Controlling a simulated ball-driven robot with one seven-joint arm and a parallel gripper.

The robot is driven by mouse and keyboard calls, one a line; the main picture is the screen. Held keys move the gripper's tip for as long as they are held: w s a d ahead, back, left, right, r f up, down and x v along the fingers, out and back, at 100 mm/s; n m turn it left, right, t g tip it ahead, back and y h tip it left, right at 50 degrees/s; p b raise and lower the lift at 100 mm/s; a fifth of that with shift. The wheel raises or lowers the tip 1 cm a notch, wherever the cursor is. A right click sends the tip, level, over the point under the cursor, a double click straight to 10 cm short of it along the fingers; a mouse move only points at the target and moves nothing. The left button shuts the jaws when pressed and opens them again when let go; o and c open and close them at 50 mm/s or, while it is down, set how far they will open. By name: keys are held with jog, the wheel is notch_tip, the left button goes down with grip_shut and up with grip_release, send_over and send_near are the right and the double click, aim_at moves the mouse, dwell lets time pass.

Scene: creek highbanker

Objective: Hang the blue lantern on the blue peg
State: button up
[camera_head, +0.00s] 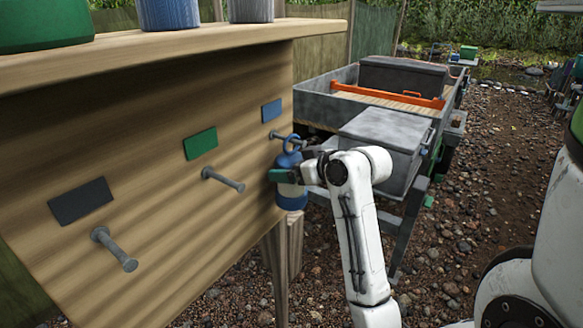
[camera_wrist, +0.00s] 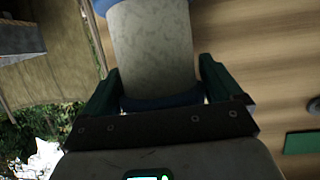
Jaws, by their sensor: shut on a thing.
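The blue lantern (camera_head: 291,194) has a pale body, a blue base and a blue ring on top. It is upright in front of the plank board's far end. My gripper (camera_head: 284,175) is shut on its body; in the wrist view, green fingers flank the pale lantern (camera_wrist: 150,45). The blue peg (camera_head: 280,135), a grey metal rod below the blue plate (camera_head: 271,110), is right beside the lantern's ring (camera_head: 292,143). The ring overlaps the peg's outer end in the head view. I cannot tell whether the ring is around the peg or only in front of it.
Two other grey pegs stick out nearer me, under a green plate (camera_head: 201,143) and a black plate (camera_head: 81,201). A shelf (camera_head: 180,45) with several containers overhangs the board. A grey metal box (camera_head: 383,140) and trailer stand behind my arm.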

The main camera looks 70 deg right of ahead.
jog(key=o, duration=0.9)
jog(key=shift+s, duration=0.1)
jog(key=v, duration=1)
jog(key=shift+s+a+r, duration=0.1)
jog(key=shift+s+a, duration=0.05)
jog(key=shift+s, duration=0.15)
